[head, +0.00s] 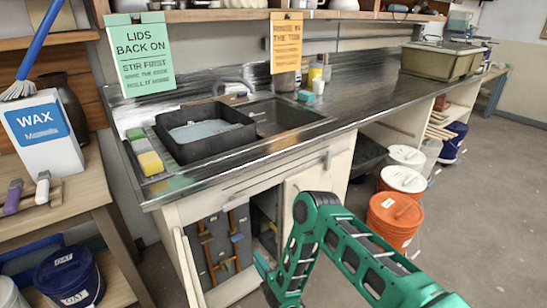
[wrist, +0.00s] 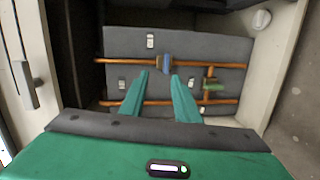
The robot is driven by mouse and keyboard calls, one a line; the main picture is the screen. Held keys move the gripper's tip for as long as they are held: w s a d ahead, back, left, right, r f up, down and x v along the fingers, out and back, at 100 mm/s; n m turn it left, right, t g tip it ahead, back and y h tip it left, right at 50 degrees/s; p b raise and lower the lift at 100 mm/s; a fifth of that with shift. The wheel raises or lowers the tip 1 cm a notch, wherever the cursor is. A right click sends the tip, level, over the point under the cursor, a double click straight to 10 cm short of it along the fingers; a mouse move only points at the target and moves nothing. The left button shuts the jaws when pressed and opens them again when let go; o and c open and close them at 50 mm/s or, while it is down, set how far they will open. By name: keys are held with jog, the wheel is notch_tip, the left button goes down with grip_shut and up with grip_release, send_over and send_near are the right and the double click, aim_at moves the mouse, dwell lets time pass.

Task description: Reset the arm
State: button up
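My green arm reaches down in front of the sink cabinet in the head view, with my gripper (head: 264,270) low before the cabinet opening. In the wrist view my gripper (wrist: 161,75) has its two green fingers apart, with nothing between them. The fingers point at a dark grey panel (wrist: 125,45) inside the cabinet. Orange-brown pipes (wrist: 125,62) run across it, with a blue fitting (wrist: 166,64) just beyond the fingertips and a green handle (wrist: 213,86) to the right. I cannot tell that the fingers touch anything.
The cabinet's pale side walls (wrist: 285,50) stand close around the gripper. An orange bucket (head: 393,220) and white-lidded buckets (head: 404,180) stand to the right of my arm. The counter (head: 350,95) is above. The floor (head: 490,220) at the right is clear.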

jog(key=w+d+r+m+g+h, duration=0.1)
jog(key=w+d+r+m+h, duration=0.25)
jog(key=w+d+r, duration=0.45)
jog(key=w+d+r+m+h, duration=0.35)
jog(key=w+d+r, duration=0.35)
jog(key=d, duration=0.4)
jog(key=s+d+r+m+g+h, duration=0.2)
jog(key=s+d+r+m, duration=0.15)
jog(key=d+r, duration=0.45)
jog(key=s+d+r+m+g+h, duration=0.2)
jog(key=s+d+r+m, duration=0.15)
jog(key=d+r, duration=0.55)
jog(key=s+d+r+m+g, duration=0.3)
jog(key=s+d+r+m, duration=0.15)
jog(key=s+d, duration=0.4)
jog(key=s+d+r+m+g, duration=0.2)
jog(key=s+d+r+m, duration=0.3)
jog(key=s, duration=0.7)
jog(key=s+a+r+m+g+y, duration=0.1)
jog(key=s+r+m+g, duration=0.1)
jog(key=s, duration=1.2)
jog(key=s+a+r+m+g+y, duration=0.2)
jog(key=s+r+m, duration=0.1)
jog(key=s, duration=1.1)
jog(key=shift+m+g+y, duration=0.3)
jog(key=shift+m, duration=0.05)
